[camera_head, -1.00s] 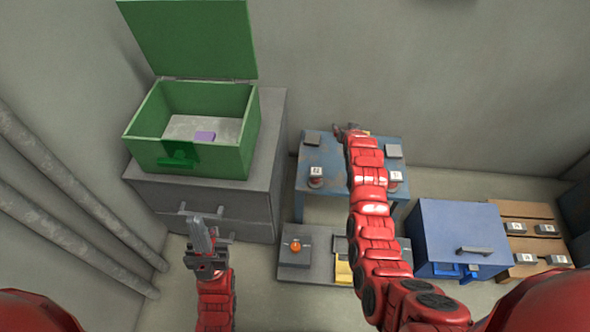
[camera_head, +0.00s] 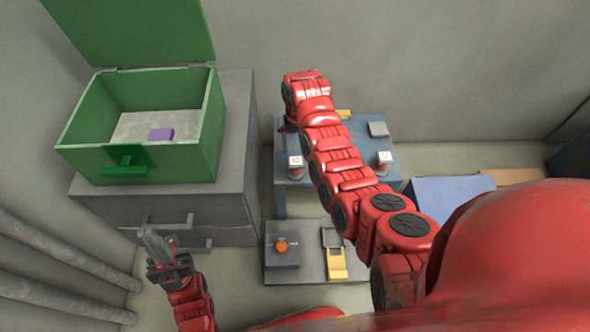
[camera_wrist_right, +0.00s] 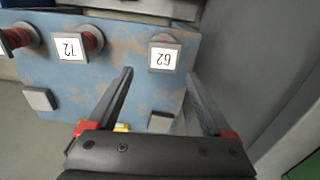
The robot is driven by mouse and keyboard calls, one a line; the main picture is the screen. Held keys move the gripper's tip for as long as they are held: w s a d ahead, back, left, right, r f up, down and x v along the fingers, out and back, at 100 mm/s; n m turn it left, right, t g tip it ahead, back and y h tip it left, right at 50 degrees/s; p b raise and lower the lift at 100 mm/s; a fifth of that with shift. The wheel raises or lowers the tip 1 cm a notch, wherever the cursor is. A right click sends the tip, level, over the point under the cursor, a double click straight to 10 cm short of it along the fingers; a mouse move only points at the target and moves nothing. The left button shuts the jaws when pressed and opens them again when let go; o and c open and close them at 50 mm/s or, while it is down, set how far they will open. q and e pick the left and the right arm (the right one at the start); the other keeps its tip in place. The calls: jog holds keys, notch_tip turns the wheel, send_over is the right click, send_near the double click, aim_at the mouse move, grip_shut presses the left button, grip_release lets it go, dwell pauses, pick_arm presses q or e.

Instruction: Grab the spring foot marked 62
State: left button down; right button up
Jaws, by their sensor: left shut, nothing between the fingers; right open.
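The spring foot marked 62 (camera_wrist_right: 165,57) stands on the blue worn table (camera_wrist_right: 115,80) in the right wrist view, its white square label facing me. It lies just beyond the gap between my right gripper's fingertips (camera_wrist_right: 160,77), which are open and empty, apart from it. In the head view a labelled spring foot (camera_head: 295,162) stands at the table's left edge; its number is too small to read. My right gripper is hidden there behind my arm. A spring foot marked 72 (camera_wrist_right: 71,47) stands to the left in the wrist view. My left gripper (camera_head: 150,240) is shut and empty.
An open green box (camera_head: 190,160) with a purple block (camera_head: 161,134) stands on a grey cabinet (camera_head: 235,150). Grey pads (camera_head: 378,129) lie on the table. A low grey platform (camera_head: 310,265) stands in front. A blue box (camera_head: 450,200) is right.

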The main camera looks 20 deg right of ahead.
aim_at(296, 161)
notch_tip(296, 161, down, 4)
jog(key=shift+f+b, duration=0.1)
jog(key=shift+b, duration=0.25)
jog(key=f, duration=0.1)
jog(key=f+b, duration=0.1)
jog(key=f, duration=0.2)
jog(key=shift+s+a+f+b, duration=0.15)
jog(key=shift+a+b, duration=0.2)
jog(key=shift+b, duration=0.05)
jog(key=shift+f, duration=0.35)
grip_shut()
